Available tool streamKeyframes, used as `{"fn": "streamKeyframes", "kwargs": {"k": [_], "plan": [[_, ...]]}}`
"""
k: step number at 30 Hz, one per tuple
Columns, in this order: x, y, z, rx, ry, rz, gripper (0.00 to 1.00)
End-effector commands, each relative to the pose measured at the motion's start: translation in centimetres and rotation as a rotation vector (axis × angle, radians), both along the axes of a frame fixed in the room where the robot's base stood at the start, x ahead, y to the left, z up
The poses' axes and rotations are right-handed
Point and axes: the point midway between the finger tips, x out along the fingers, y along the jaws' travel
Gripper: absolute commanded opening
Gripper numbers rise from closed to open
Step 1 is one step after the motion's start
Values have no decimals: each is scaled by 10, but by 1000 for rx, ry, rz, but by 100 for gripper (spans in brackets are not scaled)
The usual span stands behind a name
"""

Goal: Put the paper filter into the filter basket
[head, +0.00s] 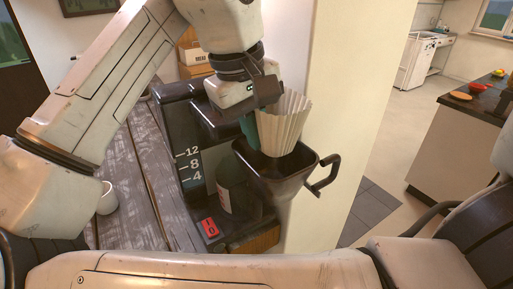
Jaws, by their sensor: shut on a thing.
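The paper filter (284,124) is a white, pleated cup. My gripper (258,107) is shut on its left side and holds it upright. The filter basket (275,179) is a dark, open-topped holder with a handle on its right, swung out at the front of the coffee maker (189,150). The filter is over the basket opening, and its lower end overlaps the opening in the head view. I cannot tell whether it touches the basket inside. My gripper hides the filter's left edge and part of the basket's back rim.
The coffee maker stands on a grey wooden table (130,190), with a dark carafe area (232,195) and a red switch (209,228) below the basket. A white cup (107,198) is at the left. A pale wall or pillar (345,110) rises close behind the basket.

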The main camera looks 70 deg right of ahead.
Motion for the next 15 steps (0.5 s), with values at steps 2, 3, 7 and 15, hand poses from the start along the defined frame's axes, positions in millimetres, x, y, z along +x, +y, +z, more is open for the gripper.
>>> {"fn": "streamKeyframes", "kwargs": {"k": [2,3,7,15], "plan": [[0,0,-17,0,-1,0,0],[0,0,-21,0,-1,0,0],[-1,0,-23,0,-1,0,0],[-1,0,-22,-1,-1,0,0]]}}
